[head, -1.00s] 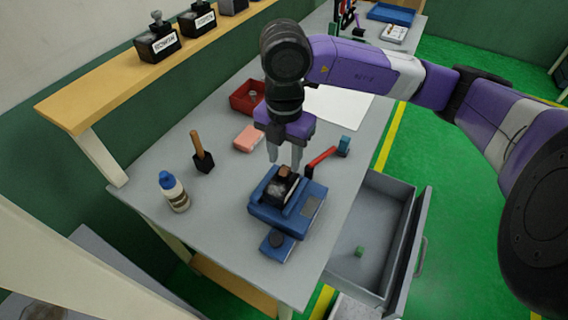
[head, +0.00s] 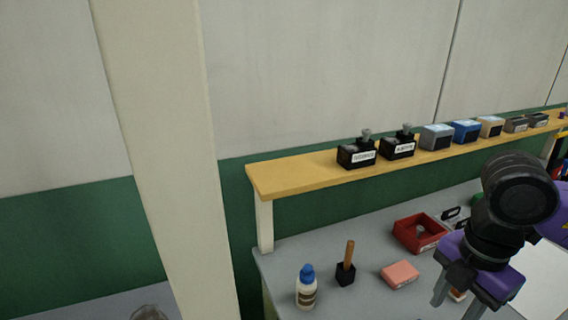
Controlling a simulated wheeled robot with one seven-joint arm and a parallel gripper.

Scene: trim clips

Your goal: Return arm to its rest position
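My arm shows at the right edge of the head view, with its purple and black wrist. My gripper (head: 459,300) points down over the workbench (head: 375,250), to the right of the pink block. The fingertips are close to the lower edge of the picture, and the rest of the arm is out of view. The blue device that stood under the gripper earlier is out of view now.
On the bench stand a white bottle with blue cap (head: 306,288), a wooden-handled tool in a black block (head: 346,270), a pink block (head: 400,274) and a red bin (head: 419,233). A yellow shelf (head: 300,177) behind carries black labelled boxes (head: 357,153) and several others. A pale post (head: 165,150) stands left.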

